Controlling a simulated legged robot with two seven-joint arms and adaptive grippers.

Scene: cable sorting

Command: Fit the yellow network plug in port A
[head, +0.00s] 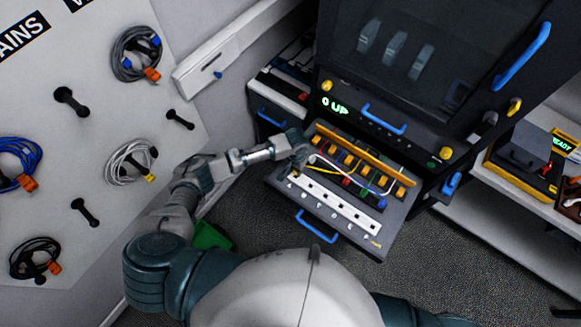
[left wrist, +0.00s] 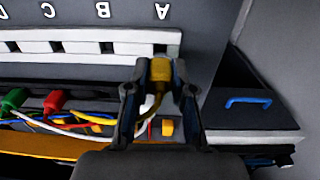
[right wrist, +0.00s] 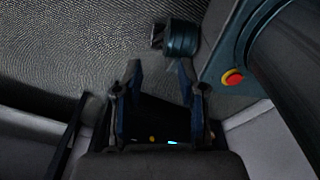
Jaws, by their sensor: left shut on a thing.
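In the head view the strip (head: 335,204) runs along the drawer. My right gripper (right wrist: 161,85) is open and empty.
Red (left wrist: 54,102) and green (left wrist: 15,101) plugs with crossing cables lie beside the strip. A yellow-orange bar (head: 365,152) edges the drawer's back. The dark cabinet (head: 400,60) stands behind. Cable coils (head: 130,162) hang on the left board.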

